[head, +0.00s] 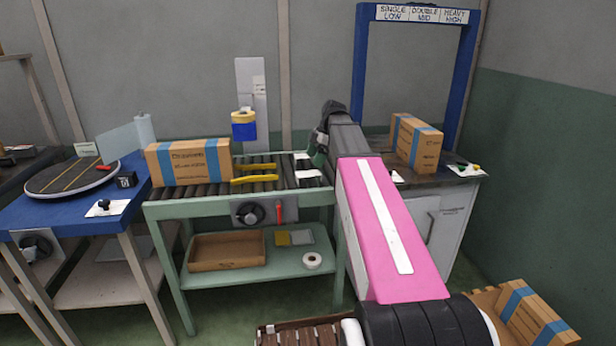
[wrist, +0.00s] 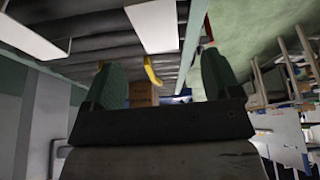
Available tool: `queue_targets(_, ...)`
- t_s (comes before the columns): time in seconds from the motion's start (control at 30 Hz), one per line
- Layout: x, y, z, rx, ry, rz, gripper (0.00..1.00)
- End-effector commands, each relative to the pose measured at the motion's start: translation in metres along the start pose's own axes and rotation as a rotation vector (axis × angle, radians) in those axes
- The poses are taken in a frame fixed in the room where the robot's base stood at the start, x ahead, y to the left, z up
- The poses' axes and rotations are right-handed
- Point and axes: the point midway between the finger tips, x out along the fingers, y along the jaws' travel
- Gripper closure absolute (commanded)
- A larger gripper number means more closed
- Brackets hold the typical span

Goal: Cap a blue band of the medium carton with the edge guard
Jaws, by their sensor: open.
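A brown carton (head: 188,163) with blue bands lies on the roller conveyor (head: 166,198), left of my gripper. A second blue-banded carton (head: 416,143) stands on the cabinet at right. I cannot tell by label which is medium. A white piece (head: 308,174) and another white piece (head: 301,155) lie on the rollers by my gripper (head: 318,154). One white piece (wrist: 152,25) looks angled in the wrist view; it may be the edge guard. My gripper (wrist: 160,88) is open, its green fingers apart with nothing between them. My forearm hides part of the conveyor's right end.
Yellow bars (head: 255,179) lie beside the carton on the rollers. A turntable (head: 72,178) is on the blue table at left. Another banded carton (head: 532,318) is at lower right.

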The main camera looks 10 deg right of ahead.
Motion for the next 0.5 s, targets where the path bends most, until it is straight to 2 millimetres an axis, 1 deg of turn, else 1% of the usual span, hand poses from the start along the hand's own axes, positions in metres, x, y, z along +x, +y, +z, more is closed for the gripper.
queue_targets(0.03, 0.008, -0.001, 0.0, 0.0, 0.0, -0.002, 0.17)
queue_targets(0.1, 0.014, -0.001, 0.0, 0.001, 0.0, -0.001, 0.17)
queue_targets(0.27, 0.022, 0.0, 0.001, 0.001, -0.001, 0.0, 0.17)
queue_targets(0.37, 0.031, 0.001, 0.001, 0.001, 0.0, -0.002, 0.17)
queue_targets(0.5, 0.051, 0.003, 0.003, 0.001, -0.001, -0.002, 0.17)
